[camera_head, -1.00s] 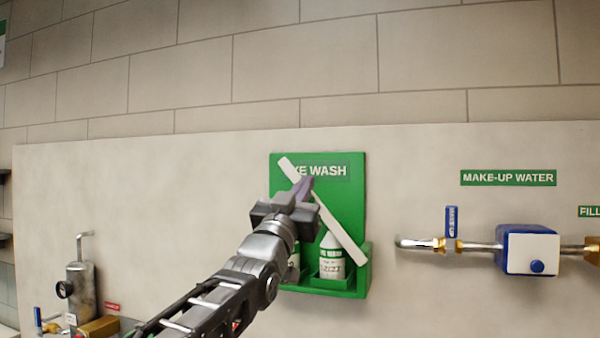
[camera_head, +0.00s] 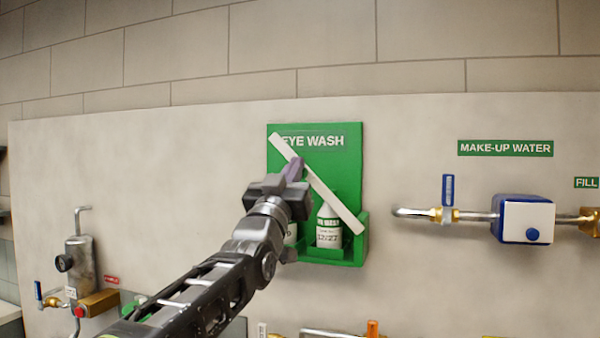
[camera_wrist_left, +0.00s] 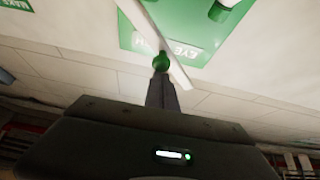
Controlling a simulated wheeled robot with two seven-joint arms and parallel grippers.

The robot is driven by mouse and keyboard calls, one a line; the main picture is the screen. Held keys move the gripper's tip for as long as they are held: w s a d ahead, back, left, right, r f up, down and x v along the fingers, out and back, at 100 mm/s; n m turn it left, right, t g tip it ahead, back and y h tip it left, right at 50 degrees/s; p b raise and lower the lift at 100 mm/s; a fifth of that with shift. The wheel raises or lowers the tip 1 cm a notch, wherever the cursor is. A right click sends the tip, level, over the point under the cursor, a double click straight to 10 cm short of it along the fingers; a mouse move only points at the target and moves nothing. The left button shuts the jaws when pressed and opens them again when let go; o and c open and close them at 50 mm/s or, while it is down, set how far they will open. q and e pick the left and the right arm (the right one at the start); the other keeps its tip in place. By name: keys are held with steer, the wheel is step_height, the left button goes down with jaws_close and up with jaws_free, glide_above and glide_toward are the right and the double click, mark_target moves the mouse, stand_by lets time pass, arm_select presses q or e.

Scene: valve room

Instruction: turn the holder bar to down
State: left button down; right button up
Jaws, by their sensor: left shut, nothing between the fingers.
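The holder bar (camera_head: 333,203) is a flat white strip lying diagonally across the front of the green eye wash station (camera_head: 349,172). A white bottle (camera_head: 329,226) stands behind the bar; another is mostly hidden by my gripper. My right gripper is out of view.
Make-up water piping with a blue valve box (camera_head: 525,219) and a blue lever (camera_head: 448,190) is on the wall to the right. A grey cylinder with fittings (camera_head: 79,262) is at lower left. The wall around the station's upper part is bare.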

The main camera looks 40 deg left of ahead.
arm_select(q)
steer(key=s+a+f+n+g+y+b, duration=0.1)
steer(key=a+f+n+g+y+b, duration=0.1)
steer(key=f+n, duration=0.4)
steer(key=a+f+n+g+y+b, duration=0.3)
steer(key=f+n+y, duration=0.1)
steer(key=f+n, duration=0.2)
steer(key=shift+s+b, duration=0.35)
steer(key=shift+b, duration=0.05)
steer(key=s+d+b, duration=0.1)
steer(key=s+d, duration=0.2)
steer(key=s, duration=0.5)
steer(key=shift+s+d+f, duration=0.3)
steer(key=shift+s+d, duration=0.1)
stand_by(0.5)
